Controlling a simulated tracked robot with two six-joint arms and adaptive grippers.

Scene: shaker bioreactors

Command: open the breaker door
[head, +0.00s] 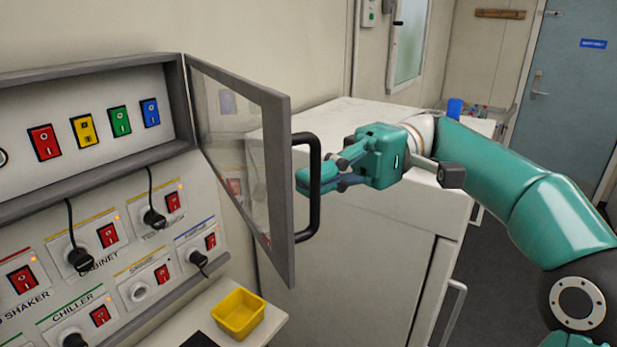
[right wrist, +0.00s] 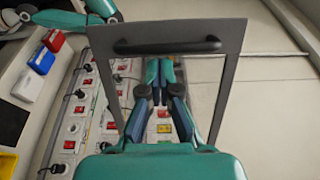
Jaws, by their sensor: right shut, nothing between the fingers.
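The breaker door (head: 278,190), a grey frame with a clear pane, stands swung out from the right end of the breaker panel (head: 92,72). Its black bar handle (head: 314,190) is on the free edge and shows at the top of the right wrist view (right wrist: 166,46). The uncovered panel shows red, yellow, green and blue switches. My right gripper (head: 304,183) is shut and empty beside the door. My left gripper is not seen in the head view.
A sloped panel with plugs and red switches (head: 107,235) lies below the breakers. A yellow bin (head: 238,314) stands on the ledge below. A large white cabinet (head: 355,240) is behind the door and my right gripper. A blue-grey room door (head: 565,85) is at the far right.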

